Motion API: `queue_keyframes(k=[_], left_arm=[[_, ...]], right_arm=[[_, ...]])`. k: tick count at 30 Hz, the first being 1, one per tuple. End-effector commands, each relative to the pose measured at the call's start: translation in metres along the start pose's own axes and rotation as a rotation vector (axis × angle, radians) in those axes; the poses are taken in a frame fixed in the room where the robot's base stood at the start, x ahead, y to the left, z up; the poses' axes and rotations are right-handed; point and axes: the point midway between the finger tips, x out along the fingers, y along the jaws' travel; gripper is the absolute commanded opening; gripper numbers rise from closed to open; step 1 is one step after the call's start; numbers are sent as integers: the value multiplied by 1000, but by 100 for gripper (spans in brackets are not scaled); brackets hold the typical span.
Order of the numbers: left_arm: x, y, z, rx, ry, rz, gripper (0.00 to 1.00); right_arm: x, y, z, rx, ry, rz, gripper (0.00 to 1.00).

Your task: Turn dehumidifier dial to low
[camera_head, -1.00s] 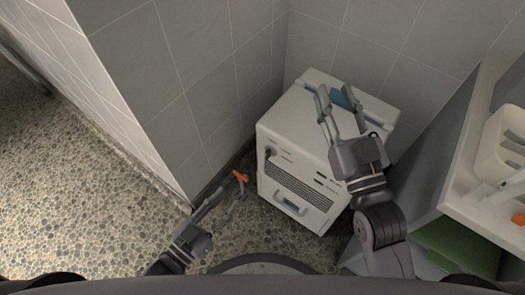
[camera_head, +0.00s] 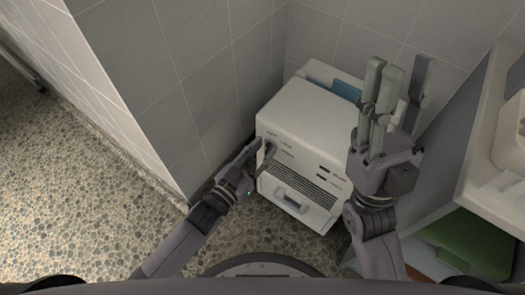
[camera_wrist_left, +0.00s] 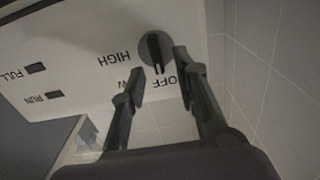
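The white dehumidifier (camera_head: 305,115) stands in the corner, its front with the vent slots facing me. Its dial (camera_wrist_left: 154,48) is a dark round knob with a black pointer bar; the bar's lower end in the left wrist view is by the OFF label (camera_wrist_left: 165,82). The HIGH label (camera_wrist_left: 113,58) is beside it; another label is partly hidden by a finger. My left gripper (camera_head: 258,146) is at the dial, its open fingers (camera_wrist_left: 160,63) on either side of the knob; contact is unclear. My right gripper (camera_head: 382,68) is open and empty above the dehumidifier's right side.
Tiled walls (camera_head: 205,90) close in behind and left of the dehumidifier. A shelf (camera_head: 495,195) with a white container (camera_head: 510,135) stands at the right, with a green item (camera_head: 462,245) below it. The pebbled floor (camera_head: 90,215) is open at the left.

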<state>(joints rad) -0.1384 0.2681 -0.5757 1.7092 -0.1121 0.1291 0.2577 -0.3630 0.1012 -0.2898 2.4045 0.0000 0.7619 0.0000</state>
Motion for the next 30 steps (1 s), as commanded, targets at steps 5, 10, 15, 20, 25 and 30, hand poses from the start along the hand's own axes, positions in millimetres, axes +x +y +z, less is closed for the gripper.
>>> queue_keyframes(k=[5, 10, 15, 20, 25, 30], left_arm=[[5, 0, 0, 0, -1, 1, 28], [5, 0, 0, 1, -1, 0, 28], [5, 0, 0, 0, -1, 0, 20], [5, 0, 0, 1, -1, 0, 9], [5, 0, 0, 1, -1, 0, 0], [5, 0, 0, 0, -1, 0, 0]], right_arm=[[-1, -1, -7, 2, 36, 0, 33], [-1, -1, -7, 2, 37, 0, 33], [-1, -1, -7, 2, 36, -1, 33], [-1, -1, -7, 2, 36, -1, 33], [-1, 0, -7, 2, 36, -1, 33], [-1, 0, -7, 2, 36, -1, 33]])
